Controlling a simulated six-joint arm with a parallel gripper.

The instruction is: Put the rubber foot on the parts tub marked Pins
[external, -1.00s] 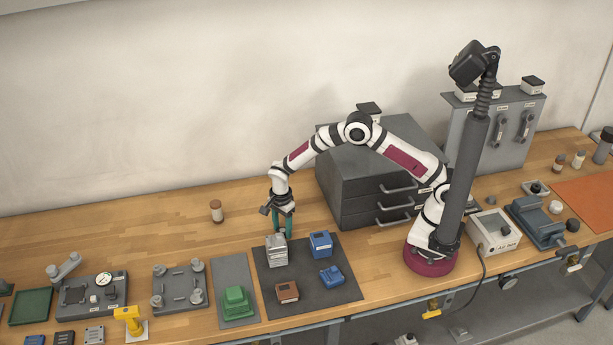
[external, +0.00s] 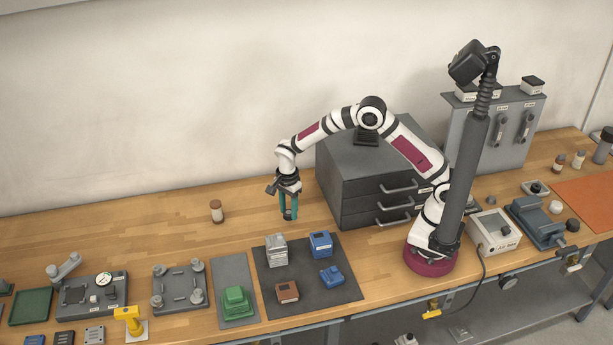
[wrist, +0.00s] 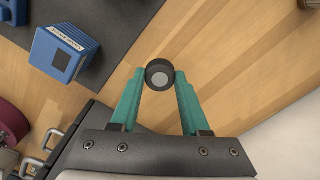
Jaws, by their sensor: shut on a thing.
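The rubber foot (wrist: 160,75) is a small black round piece with a grey centre. My gripper (external: 289,212) is shut on it, with the foot between the tips of its teal fingers, as the wrist view also shows. The foot hangs above the bench, behind the dark mat in the external view and left of the grey drawer unit. I cannot tell which thing is the parts tub marked Pins, since the labels are too small or blurred to read.
A dark mat (external: 265,295) holds a silver block (external: 276,250), a blue labelled box (external: 320,244), a smaller blue part (external: 331,275) and a brown block (external: 287,292). The grey drawer unit (external: 350,190) stands close on the right. A brown-and-white bottle (external: 216,211) stands left on bare wood.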

